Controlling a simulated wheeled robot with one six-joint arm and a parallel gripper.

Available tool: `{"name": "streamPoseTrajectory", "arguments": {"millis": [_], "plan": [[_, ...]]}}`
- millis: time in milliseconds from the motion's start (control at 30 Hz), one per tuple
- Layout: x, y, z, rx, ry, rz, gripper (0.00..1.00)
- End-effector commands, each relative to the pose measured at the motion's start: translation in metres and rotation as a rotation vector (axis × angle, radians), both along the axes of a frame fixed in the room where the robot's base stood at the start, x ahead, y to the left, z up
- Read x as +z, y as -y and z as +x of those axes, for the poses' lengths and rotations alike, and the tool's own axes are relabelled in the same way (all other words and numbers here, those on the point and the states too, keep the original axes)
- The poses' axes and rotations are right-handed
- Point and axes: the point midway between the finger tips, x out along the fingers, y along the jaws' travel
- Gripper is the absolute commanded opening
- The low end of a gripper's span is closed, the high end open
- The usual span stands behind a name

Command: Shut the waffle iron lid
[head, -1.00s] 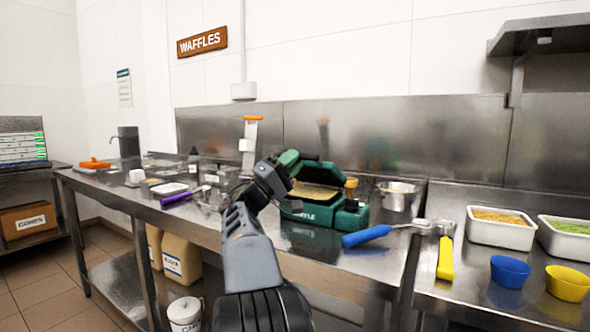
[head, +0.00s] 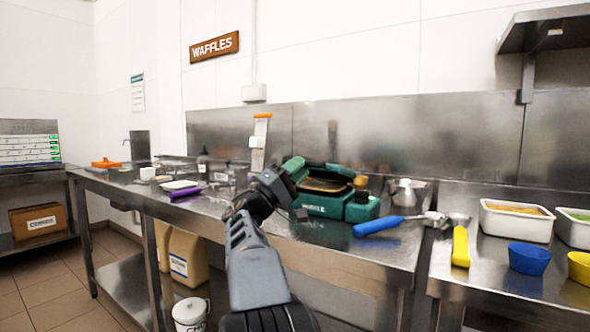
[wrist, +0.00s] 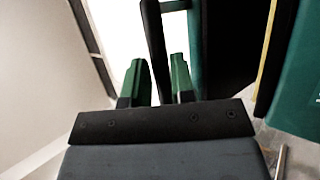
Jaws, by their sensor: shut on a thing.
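The green waffle iron (head: 318,204) stands on the steel bench, with lettering on its front. Its lid (head: 330,170) is partly lowered, with a gap between it and the base, and a light batter-coloured surface shows in that gap. In the wrist view the lid (wrist: 196,50) and its dark plate stand apart from the green base (wrist: 298,75), with a thin yellowish strip between. My gripper (wrist: 160,72) has green fingertips and is shut on the dark lid handle (wrist: 153,40). In the head view my gripper (head: 291,168) is at the lid's left side.
A blue-handled tool (head: 378,226) and a yellow-handled tool (head: 460,246) lie right of the iron. A metal pitcher (head: 403,192) stands behind. A purple-handled tool (head: 188,194) and small containers crowd the left bench. White tubs (head: 515,222) stand at right.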

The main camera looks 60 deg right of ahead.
Motion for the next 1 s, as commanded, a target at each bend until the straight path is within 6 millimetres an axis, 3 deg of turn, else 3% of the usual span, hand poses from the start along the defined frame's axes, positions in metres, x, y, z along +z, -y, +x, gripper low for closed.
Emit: {"name": "streamPoseTrajectory", "arguments": {"millis": [67, 100, 267, 667, 867, 1000], "plan": [[-0.01, 0.008, 0.001, -0.003, -0.01, 0.026, 0.0], [-0.01, 0.007, 0.001, -0.003, -0.01, 0.026, 0.27], [-0.009, 0.005, 0.002, -0.001, -0.008, 0.022, 0.42], [-0.013, -0.01, 0.009, 0.007, -0.006, 0.017, 0.43], [-0.035, -0.042, 0.022, 0.01, -0.009, 0.015, 0.43], [-0.031, -0.073, 0.036, 0.012, -0.005, 0.011, 0.43]]}}
